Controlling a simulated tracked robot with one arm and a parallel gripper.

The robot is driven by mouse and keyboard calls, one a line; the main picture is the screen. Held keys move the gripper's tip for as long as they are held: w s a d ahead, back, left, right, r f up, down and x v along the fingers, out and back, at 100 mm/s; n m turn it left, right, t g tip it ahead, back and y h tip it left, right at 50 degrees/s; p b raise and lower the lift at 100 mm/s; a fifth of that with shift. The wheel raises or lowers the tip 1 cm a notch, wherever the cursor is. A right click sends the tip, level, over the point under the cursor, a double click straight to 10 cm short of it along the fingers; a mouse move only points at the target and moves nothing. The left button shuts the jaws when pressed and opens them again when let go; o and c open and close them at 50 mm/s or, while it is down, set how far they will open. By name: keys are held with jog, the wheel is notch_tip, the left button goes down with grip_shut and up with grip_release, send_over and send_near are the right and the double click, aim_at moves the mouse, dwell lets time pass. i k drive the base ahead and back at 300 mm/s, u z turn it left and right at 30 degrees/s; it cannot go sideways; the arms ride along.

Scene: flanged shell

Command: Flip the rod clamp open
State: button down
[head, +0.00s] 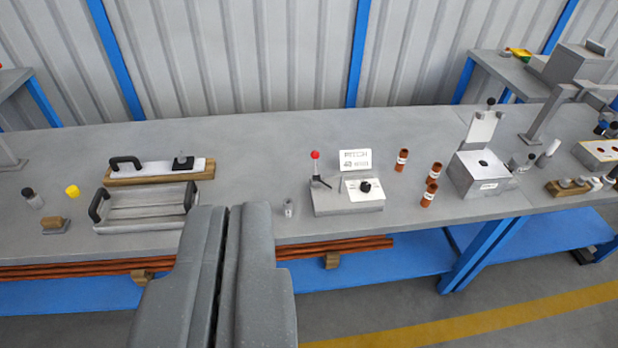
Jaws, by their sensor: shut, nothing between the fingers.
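My gripper (233,210) is shut and empty. Its two grey fingers point toward the bench's front edge and hide part of the rods. Long red-brown rods (60,268) run along the front edge, just below the bench top. Small wooden blocks sit at the rods, one left of my gripper (142,277) and one right of it (331,261). I cannot tell for sure which part is the rod clamp.
The grey bench (250,135) holds a handled metal tray (145,214) and a handled board (160,171) at left. Several brown cylinders (402,160) and a grey box with a raised lid (480,172) stand at right. The bench middle is clear.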

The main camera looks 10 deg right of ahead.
aim_at(315, 154)
jog(key=k, duration=0.75)
jog(key=z, duration=0.6)
jog(key=i, duration=1.7)
jog(key=u, duration=0.55)
jog(key=i, duration=0.6)
jog(key=u, duration=0.6)
